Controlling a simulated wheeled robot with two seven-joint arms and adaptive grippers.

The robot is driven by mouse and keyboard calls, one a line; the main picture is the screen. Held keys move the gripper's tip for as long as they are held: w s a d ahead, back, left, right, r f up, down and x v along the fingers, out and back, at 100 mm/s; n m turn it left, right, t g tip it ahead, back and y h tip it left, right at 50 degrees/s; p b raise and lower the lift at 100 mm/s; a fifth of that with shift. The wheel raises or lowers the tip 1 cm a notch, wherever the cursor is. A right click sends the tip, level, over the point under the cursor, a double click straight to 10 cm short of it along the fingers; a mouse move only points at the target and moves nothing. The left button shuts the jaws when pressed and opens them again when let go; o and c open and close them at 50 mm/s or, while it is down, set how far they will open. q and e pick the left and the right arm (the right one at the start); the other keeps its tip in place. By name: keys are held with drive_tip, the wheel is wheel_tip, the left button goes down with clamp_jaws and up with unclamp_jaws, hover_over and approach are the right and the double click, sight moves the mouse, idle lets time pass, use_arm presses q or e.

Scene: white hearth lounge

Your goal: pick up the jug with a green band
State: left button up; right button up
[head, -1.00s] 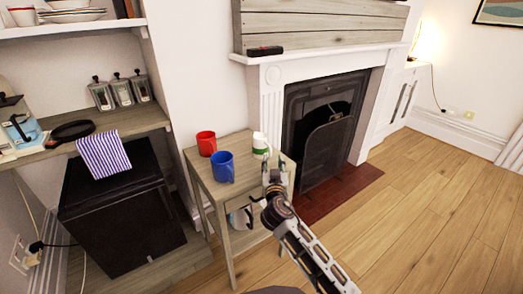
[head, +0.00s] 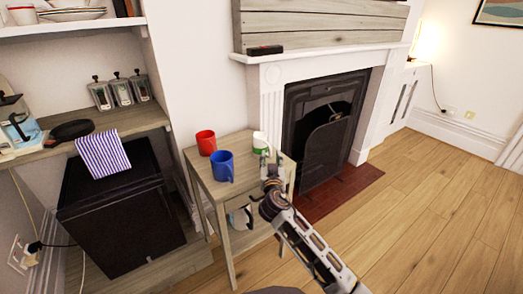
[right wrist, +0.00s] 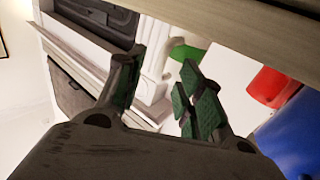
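The white jug with a green band (head: 260,141) stands upright on the top of a small wooden side table, at its back right corner. My right gripper (head: 270,165) is just in front of it, at the table's right edge, and overlaps its lower part in the head view. In the right wrist view the fingers of my right gripper (right wrist: 160,85) are apart with nothing held between them. The green band (right wrist: 186,51) shows beyond the fingertips there; the jug's white body is hard to separate from the white background. My left gripper is not in view.
A red mug (head: 206,142) and a blue mug (head: 222,166) stand on the same table (head: 205,178), left of the jug. A white and dark vessel (head: 240,217) is on the lower shelf. The fireplace (head: 325,130) is behind to the right. Floor at right is clear.

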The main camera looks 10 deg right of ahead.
sight(263, 148)
drive_tip(key=shift+x, duration=1.3)
clamp_jaws()
